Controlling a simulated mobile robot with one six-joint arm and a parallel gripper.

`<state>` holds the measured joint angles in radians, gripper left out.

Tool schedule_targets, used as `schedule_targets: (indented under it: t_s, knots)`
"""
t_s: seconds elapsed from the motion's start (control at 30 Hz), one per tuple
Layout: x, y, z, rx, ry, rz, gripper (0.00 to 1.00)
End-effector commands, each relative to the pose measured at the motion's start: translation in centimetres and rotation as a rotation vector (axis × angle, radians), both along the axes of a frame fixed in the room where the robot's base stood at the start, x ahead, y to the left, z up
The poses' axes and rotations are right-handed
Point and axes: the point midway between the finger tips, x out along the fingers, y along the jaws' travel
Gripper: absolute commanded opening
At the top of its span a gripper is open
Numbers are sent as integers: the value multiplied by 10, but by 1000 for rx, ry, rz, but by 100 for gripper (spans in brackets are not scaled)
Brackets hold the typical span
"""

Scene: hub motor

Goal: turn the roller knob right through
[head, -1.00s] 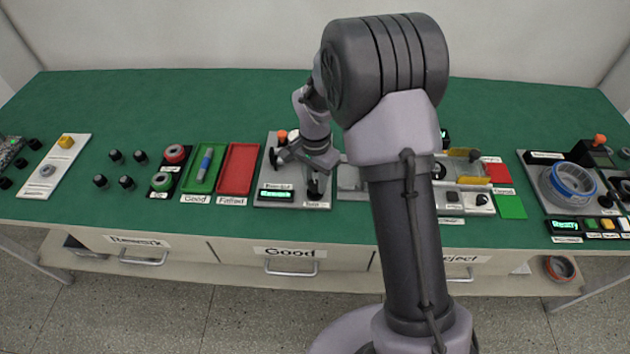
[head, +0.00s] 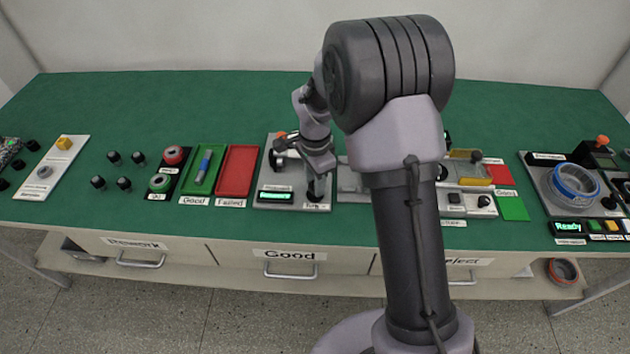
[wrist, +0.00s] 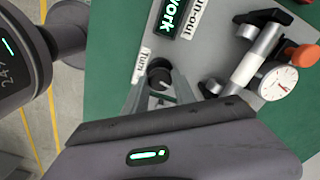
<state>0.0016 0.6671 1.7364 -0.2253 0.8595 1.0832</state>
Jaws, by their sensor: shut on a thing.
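The roller knob (wrist: 159,76) is a small dark round knob with a pale pointer mark, beside the "Turn" label (wrist: 143,65) on the grey run-out station plate (wrist: 205,62). My gripper (wrist: 160,92) comes in from below in the wrist view, with its two slim fingers shut on the knob, one on each side. In the head view my gripper (head: 318,192) is over the front right corner of the station, and the knob is mostly hidden by it.
A dial gauge (wrist: 280,82) with an orange cap (wrist: 302,56) stands on the station close to my gripper. A red tray (head: 237,171) and a green tray (head: 203,170) with a blue item lie to the left. Three drawers are under the table front.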

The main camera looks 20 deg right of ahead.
Motion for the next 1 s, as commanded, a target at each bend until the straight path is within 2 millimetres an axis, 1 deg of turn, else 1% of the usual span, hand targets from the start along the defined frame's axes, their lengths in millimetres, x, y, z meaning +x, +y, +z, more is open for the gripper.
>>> schedule_targets:
  t_s: [0.23,0.27,0.33,0.37,0.63,0.67,0.73,0.77,0.87,0.9,0.97,1.0]
  knots:
    - [0,0,0,0,-1,1,0]
    - [0,0,0,0,-1,1,36]
    - [0,0,0,0,-1,1,50]
    - [0,0,0,0,-1,1,53]
    - [0,0,1,0,-1,1,53]
    - [0,0,2,0,-1,1,53]
    - [1,0,12,0,-2,1,53]
    - [1,0,18,0,-3,1,53]
    - [1,0,50,0,-4,1,53]
    - [1,0,65,-1,-5,2,53]
    - [1,0,87,0,-4,0,53]
    - [1,0,100,0,-5,0,53]
